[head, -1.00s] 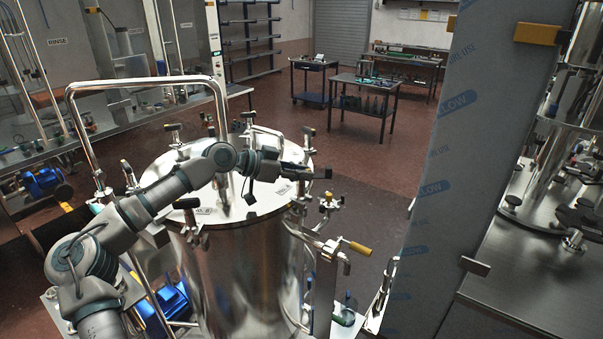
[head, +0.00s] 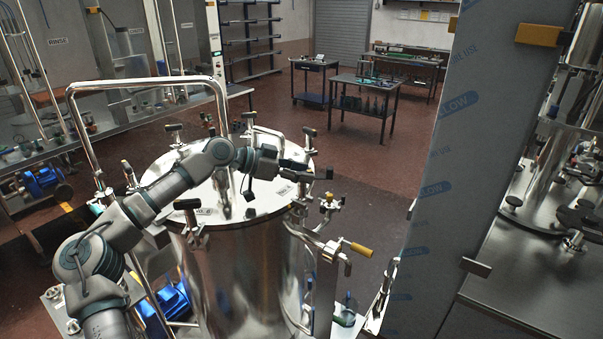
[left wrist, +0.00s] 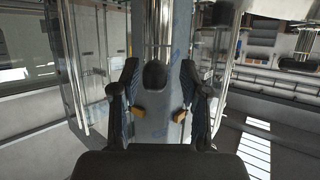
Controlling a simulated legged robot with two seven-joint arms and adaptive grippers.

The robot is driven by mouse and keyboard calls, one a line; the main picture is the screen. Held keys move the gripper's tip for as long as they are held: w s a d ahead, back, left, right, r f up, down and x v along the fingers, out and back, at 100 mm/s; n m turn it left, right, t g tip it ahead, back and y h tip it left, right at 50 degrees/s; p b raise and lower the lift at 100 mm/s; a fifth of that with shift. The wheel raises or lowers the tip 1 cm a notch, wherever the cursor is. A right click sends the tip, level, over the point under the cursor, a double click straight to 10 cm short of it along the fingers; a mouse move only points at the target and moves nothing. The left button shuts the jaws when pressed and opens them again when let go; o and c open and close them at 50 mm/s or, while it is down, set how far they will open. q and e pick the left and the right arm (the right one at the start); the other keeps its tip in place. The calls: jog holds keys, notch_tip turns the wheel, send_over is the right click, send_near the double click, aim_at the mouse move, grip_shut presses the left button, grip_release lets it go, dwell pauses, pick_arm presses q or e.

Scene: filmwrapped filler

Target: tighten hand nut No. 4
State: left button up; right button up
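The steel vessel (head: 240,275) has a round lid (head: 228,200) with black-handled hand nuts around its rim. A label, too small to read surely, lies on the lid near its right edge. My left gripper (head: 300,170) is over the right side of the lid, pointing right, by a black hand nut (head: 328,174) at the rim. In the left wrist view, my left gripper's fingers (left wrist: 160,98) are apart, with a black rounded knob (left wrist: 154,75) showing in the gap between them. I see no contact with it. My right gripper is in neither view.
Other hand nuts stand at the back (head: 309,131) and front left (head: 187,204) of the rim. A bent steel pipe (head: 150,84) arches over the left side. A yellow-handled valve (head: 358,248) juts out at right. A film-wrapped panel (head: 450,190) stands further right.

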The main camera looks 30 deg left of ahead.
pick_arm(q)
jog(key=v, duration=1.2)
jog(key=shift+a+f, duration=0.15)
jog(key=shift+a, duration=0.1)
jog(key=shift+w, duration=0.15)
